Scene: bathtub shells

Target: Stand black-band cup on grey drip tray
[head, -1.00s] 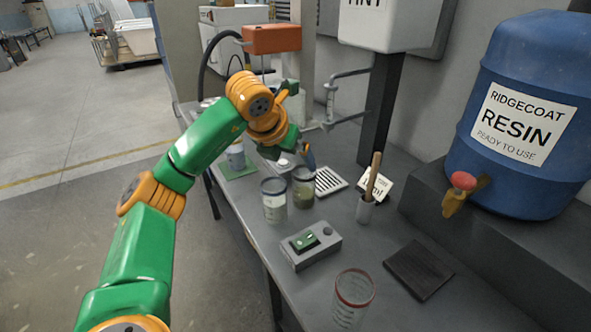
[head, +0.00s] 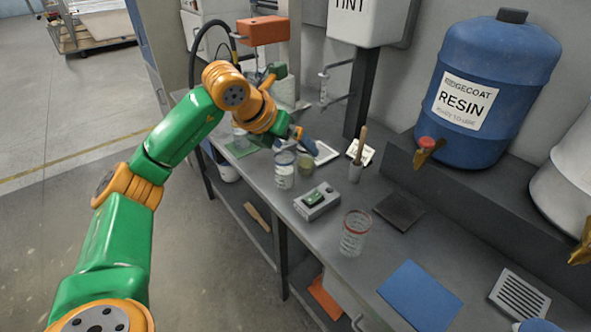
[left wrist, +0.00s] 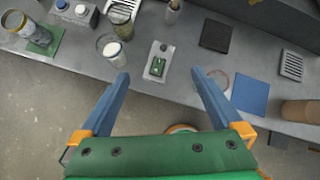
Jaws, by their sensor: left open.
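Two clear cups stand close together beyond the switch box in the head view: one with pale contents (head: 284,172) and one with greenish contents (head: 306,165). Both had dark rims, but which is the black-band cup I cannot tell. They also show in the left wrist view, pale (left wrist: 111,50) and greenish (left wrist: 121,20). A red-band cup (head: 354,236) stands nearer. A grey slotted tray (head: 520,296), apparently the drip tray, lies bare at lower right; it also shows in the left wrist view (left wrist: 291,65). My left gripper (left wrist: 160,80) is open and empty, above the bench edge. My right gripper is out of view.
A switch box (head: 317,201) stands between the cups. A dark plate (head: 400,212) and a blue mat (head: 420,292) lie on the bench. A brush pot (head: 355,173) and a paler slotted tray (head: 327,153) are farther back. The resin drum (head: 490,70) stands on a raised ledge.

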